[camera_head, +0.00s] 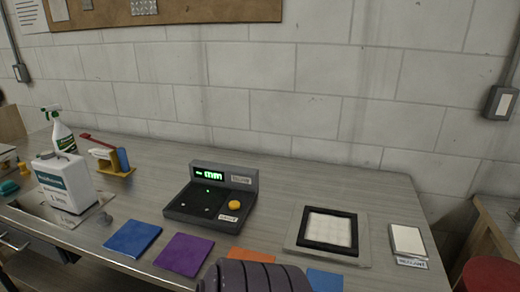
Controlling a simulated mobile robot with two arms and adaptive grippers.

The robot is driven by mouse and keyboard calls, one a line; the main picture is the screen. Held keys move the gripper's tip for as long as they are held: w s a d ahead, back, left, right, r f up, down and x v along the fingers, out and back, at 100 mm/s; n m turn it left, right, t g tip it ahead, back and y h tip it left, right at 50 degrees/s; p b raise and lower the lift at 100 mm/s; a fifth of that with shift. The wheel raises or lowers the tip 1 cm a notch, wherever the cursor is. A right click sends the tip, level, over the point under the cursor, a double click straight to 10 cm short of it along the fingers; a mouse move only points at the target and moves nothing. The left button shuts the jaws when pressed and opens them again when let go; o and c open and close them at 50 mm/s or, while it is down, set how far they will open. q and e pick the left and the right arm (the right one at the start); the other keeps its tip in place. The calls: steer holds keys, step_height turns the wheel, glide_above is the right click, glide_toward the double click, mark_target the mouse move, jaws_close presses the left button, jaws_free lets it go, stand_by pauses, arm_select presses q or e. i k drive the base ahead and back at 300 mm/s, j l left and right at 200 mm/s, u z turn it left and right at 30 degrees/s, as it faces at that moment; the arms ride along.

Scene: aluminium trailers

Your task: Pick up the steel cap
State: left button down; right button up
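No other piece that I can tell as a steel cap shows. Neither of my grippers is in view. A dark ribbed part, which I cannot identify, rises at the bottom middle and covers part of the bench's front.
The bench (290,180) holds a white container (68,187) on a tray, a spray bottle (62,135), a gauge with green display (222,192), a framed pad (330,230) and a white block (408,240). Flat blue (132,238), purple (183,254) and orange (250,255) squares line the front.

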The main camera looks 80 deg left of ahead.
mark_target(103, 220)
steer(key=u, duration=4.05)
